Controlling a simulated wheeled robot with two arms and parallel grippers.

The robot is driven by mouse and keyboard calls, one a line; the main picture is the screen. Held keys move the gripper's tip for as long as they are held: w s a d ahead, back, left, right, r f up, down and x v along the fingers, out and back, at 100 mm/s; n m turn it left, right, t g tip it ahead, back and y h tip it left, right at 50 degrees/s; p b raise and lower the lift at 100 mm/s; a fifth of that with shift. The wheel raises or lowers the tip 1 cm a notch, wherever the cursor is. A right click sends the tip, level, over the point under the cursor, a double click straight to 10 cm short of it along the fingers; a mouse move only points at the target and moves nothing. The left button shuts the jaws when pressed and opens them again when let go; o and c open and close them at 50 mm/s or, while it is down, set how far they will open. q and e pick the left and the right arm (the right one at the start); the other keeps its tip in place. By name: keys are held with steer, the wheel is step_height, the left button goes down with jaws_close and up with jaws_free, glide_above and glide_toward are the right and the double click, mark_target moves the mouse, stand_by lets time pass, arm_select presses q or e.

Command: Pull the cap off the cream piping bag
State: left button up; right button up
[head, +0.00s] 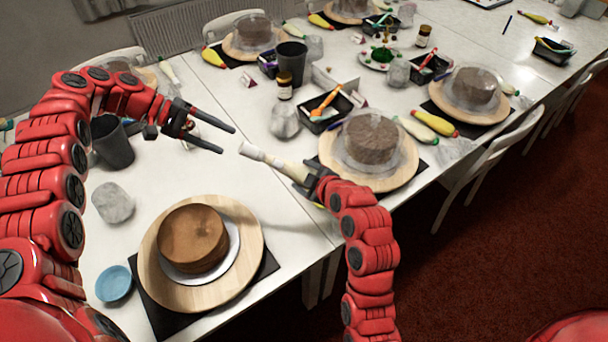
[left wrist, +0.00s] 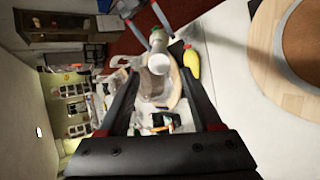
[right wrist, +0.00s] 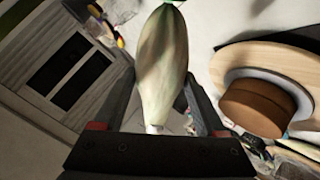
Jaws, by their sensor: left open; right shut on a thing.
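The cream piping bag (head: 283,165) is pale and lies roughly level in the air, with its white cap (head: 249,151) at the left end. My right gripper (head: 311,179) is shut on the bag near its other end. In the right wrist view the bag (right wrist: 163,60) fills the space between the fingers. My left gripper (head: 228,141) is open and empty, its fingertips just left of the cap. In the left wrist view the round white cap (left wrist: 158,63) shows ahead between the fingers, facing the camera. The cap looks clear of both fingers.
A brown cake (head: 192,238) stands on a wooden turntable (head: 250,260) at front left, with a blue bowl (head: 114,284) beside it. A covered cake (head: 370,143) stands behind the right gripper. A dark cup (head: 113,143) is near my left arm. Bare table lies below the cap.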

mark_target(241, 147)
arm_select(q)
steer(key=shift+x, duration=3.15)
jaws_close()
arm_select(e)
steer(key=o, duration=0.5)
arm_select(q)
steer(key=shift+a+r, duration=0.1)
arm_select(e)
steer(key=shift+c, duration=1.1)
arm_select(q)
steer(key=shift+v, duration=2.75)
